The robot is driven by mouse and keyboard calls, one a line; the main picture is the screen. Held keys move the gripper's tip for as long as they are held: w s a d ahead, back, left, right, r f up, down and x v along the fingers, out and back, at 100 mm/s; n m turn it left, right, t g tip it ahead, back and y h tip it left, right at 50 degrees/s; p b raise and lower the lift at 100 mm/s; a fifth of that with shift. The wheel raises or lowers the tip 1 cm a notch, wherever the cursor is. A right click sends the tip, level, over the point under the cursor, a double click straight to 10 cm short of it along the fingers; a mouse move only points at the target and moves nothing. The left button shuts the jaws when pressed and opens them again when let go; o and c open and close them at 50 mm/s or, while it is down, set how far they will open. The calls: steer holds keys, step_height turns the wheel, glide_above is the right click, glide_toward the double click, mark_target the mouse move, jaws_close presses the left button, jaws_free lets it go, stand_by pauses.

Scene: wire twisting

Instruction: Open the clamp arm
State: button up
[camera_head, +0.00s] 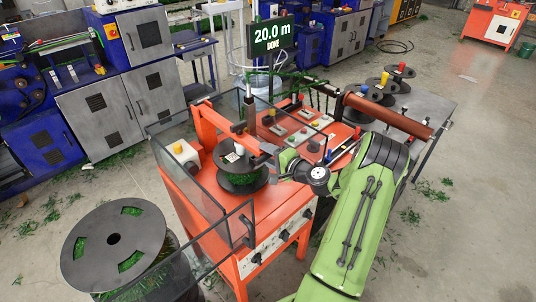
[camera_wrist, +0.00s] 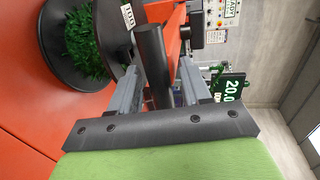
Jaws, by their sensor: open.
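The orange clamp arm (camera_head: 222,118) reaches across above a black spool of green wire (camera_head: 242,182) on the orange machine (camera_head: 262,210). In the wrist view the clamp arm (camera_wrist: 177,26) shows at the top, with a black cylindrical handle (camera_wrist: 150,52) at its end. My gripper (camera_wrist: 158,72) is open, with one grey finger on each side of the handle. The handle lies between the fingers; I cannot tell whether either finger touches it. In the head view my gripper (camera_head: 277,158) is at the clamp arm's near end, partly hidden by my wrist.
Clear guard panels (camera_head: 187,190) surround the spool's left and front sides. A sign (camera_head: 272,36) reads "20.0 m DONE". A large black spool (camera_head: 113,243) stands at front left. Small spools (camera_head: 374,92) and a brown roller (camera_head: 388,116) are at the right.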

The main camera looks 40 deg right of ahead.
steer(key=shift+c, duration=0.3)
steer(key=shift+f, duration=0.15)
jaws_close()
